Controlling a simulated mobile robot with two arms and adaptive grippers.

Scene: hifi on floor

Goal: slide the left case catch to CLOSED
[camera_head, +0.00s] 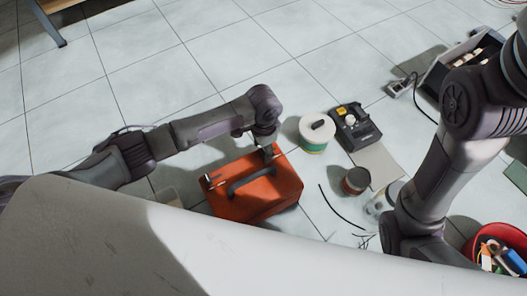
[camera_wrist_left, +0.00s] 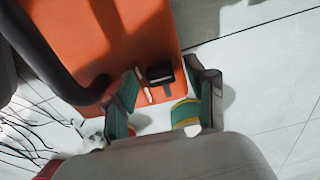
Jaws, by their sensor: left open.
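The orange case (camera_head: 275,195) lies on the floor with a dark carry handle (camera_head: 250,180) on top. It also fills the upper part of the left wrist view (camera_wrist_left: 135,30). My left gripper (camera_head: 268,152) is over the case's far right end in the head view, hiding that part. In the left wrist view my left gripper (camera_wrist_left: 166,80) is open, with a black catch (camera_wrist_left: 160,73) between its green-padded fingers and a light mark beside it. I cannot tell contact or the catch's setting. A light-coloured fitting (camera_head: 210,181) shows at the case's left end.
A white tub with a green band (camera_head: 316,130) stands just beyond the case. A black device (camera_head: 355,127), a dark tin (camera_head: 355,181) and a thin cable (camera_head: 340,208) lie to the right. A red bucket (camera_head: 478,245) is far right.

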